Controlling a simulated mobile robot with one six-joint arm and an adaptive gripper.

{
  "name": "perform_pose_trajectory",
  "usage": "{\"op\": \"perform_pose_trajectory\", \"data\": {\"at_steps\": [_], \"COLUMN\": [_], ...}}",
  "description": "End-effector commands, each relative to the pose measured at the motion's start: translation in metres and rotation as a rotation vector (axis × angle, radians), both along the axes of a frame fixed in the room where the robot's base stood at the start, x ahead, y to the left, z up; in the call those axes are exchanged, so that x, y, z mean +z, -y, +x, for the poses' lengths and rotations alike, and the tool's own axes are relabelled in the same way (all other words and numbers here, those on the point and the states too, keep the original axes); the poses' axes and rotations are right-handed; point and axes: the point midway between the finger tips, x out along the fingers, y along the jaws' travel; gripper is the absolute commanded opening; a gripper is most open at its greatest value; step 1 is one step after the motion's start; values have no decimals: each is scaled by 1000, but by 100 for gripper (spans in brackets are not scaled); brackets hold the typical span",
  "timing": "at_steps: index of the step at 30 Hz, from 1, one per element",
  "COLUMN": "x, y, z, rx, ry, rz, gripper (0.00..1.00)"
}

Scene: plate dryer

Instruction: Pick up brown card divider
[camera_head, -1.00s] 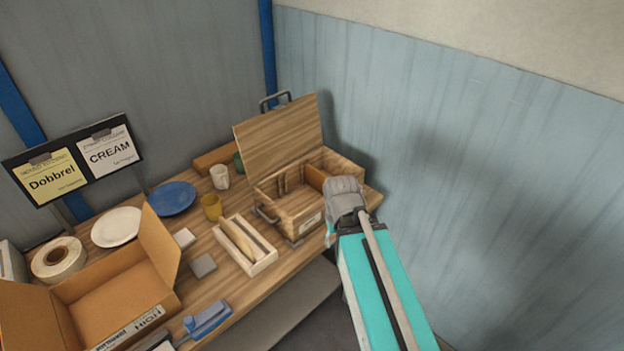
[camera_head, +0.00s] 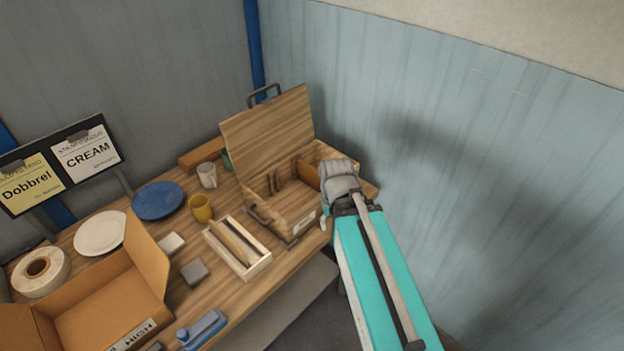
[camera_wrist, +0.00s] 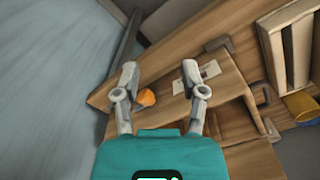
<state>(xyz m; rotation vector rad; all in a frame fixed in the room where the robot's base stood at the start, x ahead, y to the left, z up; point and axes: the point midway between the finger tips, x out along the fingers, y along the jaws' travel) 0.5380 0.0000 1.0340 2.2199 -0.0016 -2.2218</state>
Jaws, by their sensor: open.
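A flat orange-brown panel (camera_head: 308,173) stands upright inside the open wooden box (camera_head: 285,217), at its right side; it looks like the brown card divider. In the wrist view, my gripper (camera_wrist: 160,80) is open and empty, its two fingers apart. Below and between them is the box's wooden side with a pale label (camera_wrist: 195,78). A small orange piece (camera_wrist: 146,97) shows near the left finger; I cannot tell whether it is the divider. In the head view, my arm's end is just right of the box and hides its right corner; the fingertips are not clear there.
The raised box lid (camera_head: 268,130) stands behind. A pale tray (camera_head: 262,267) with long tan pieces lies left of the box. A yellow mug (camera_head: 201,208), a white mug (camera_head: 207,175), plates and an open carton (camera_head: 150,255) are farther left. A blue wall stands close right.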

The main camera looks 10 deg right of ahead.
Motion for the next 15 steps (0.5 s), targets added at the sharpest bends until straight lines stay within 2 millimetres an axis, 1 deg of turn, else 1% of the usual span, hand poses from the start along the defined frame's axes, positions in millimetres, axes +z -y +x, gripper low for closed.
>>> {"op": "perform_pose_trajectory", "data": {"at_steps": [5, 8, 11, 14, 15], "x": [0, 2, 4, 8, 9], "y": [0, 0, 0, 5, 5], "z": [2, 11, 27, 52, 64], "rx": [4, 17, 46, 85, 110], "ry": [0, 0, 0, 0, 0], "rz": [0, 0, 0, 0, 0], "gripper": [54, 54, 54, 54, 54]}}
